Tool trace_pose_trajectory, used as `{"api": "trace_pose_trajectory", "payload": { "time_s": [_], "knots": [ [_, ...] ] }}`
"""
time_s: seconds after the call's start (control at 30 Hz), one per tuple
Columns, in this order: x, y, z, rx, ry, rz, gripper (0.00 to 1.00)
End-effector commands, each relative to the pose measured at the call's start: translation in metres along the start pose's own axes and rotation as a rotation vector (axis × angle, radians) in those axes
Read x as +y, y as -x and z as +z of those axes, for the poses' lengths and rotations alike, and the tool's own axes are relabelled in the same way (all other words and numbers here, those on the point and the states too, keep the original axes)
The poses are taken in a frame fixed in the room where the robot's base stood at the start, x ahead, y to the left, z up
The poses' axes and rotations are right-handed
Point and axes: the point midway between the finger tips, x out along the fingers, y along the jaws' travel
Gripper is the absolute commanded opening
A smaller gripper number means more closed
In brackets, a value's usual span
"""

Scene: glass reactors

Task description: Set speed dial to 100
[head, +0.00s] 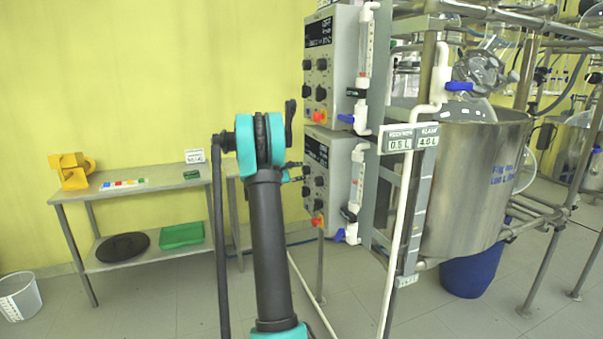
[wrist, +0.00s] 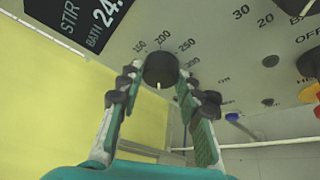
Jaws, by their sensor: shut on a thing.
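The black dial (wrist: 160,69) is in the upper middle of the wrist view, on a pale panel with 150, 200, 250 and 300 printed around it. Its short white mark points down in the picture, away from the 200. My gripper (wrist: 160,82) is shut on the dial, one finger on each side. Any marks below 150 are hidden by the fingers or too small to read. In the head view my gripper (head: 294,172) is at the lower control box (head: 340,152), largely hidden behind my arm.
A dark display (wrist: 80,18) reading STIR and BATH is beside the dial. Another knob (wrist: 310,62) and an orange button are at the right. An upper control box (head: 343,60) stands above the lower one. A steel vessel (head: 465,190) on a frame stands right; a table (head: 130,188) stands left.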

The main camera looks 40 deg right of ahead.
Motion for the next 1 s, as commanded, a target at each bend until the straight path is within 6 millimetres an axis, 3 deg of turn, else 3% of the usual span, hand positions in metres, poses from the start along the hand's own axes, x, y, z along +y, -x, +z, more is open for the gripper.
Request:
{"api": "trace_pose_trajectory", "payload": {
  "time_s": [1.0],
  "knots": [
    [-0.0072,-0.0015,-0.0049,-0.043,-0.815,0.406,0.06]
  ]
}}
